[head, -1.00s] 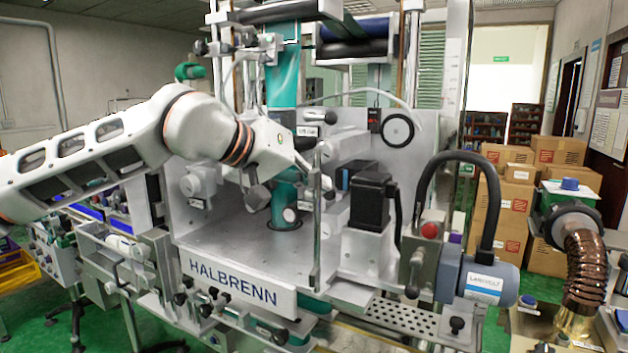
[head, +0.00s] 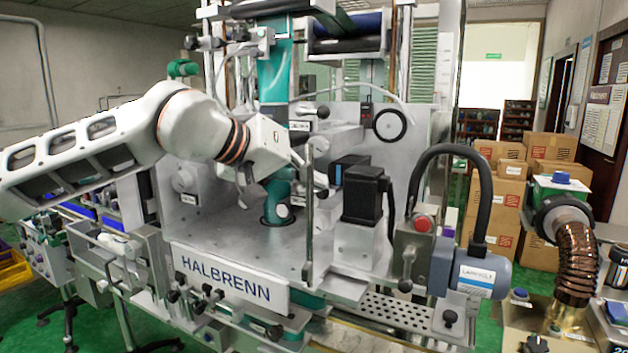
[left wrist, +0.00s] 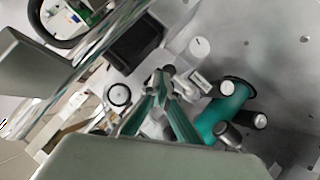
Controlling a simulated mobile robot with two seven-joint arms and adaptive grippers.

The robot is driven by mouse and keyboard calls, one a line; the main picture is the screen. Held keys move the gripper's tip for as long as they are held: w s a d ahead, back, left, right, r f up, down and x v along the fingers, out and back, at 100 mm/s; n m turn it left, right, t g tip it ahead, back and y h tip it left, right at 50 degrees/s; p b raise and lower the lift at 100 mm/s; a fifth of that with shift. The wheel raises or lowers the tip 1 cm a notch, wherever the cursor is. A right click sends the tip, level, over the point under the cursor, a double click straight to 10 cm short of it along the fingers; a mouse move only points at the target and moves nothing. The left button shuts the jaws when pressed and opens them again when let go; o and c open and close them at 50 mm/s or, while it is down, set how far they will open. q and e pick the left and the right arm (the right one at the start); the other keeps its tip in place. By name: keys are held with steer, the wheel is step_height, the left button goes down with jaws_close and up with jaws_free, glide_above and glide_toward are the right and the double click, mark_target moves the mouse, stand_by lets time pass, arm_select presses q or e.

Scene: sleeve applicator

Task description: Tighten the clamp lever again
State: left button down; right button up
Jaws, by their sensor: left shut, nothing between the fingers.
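A black-ended lever (head: 322,112) stands above the gripper beside a label plate. I cannot tell for sure whether it is the clamp lever. In the left wrist view a white round knob (left wrist: 199,47) lies just beyond the fingertips.
A black boxy unit (head: 362,192) stands close right of the gripper. The HALBRENN front plate (head: 228,279) edges the bay floor, which has bare room in front of the column. A grey motor (head: 468,270) with a thick black hose is at right. Cardboard boxes (head: 505,200) stand behind.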

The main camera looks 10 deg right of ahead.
arm_select(q)
steer(key=v, duration=1.2)
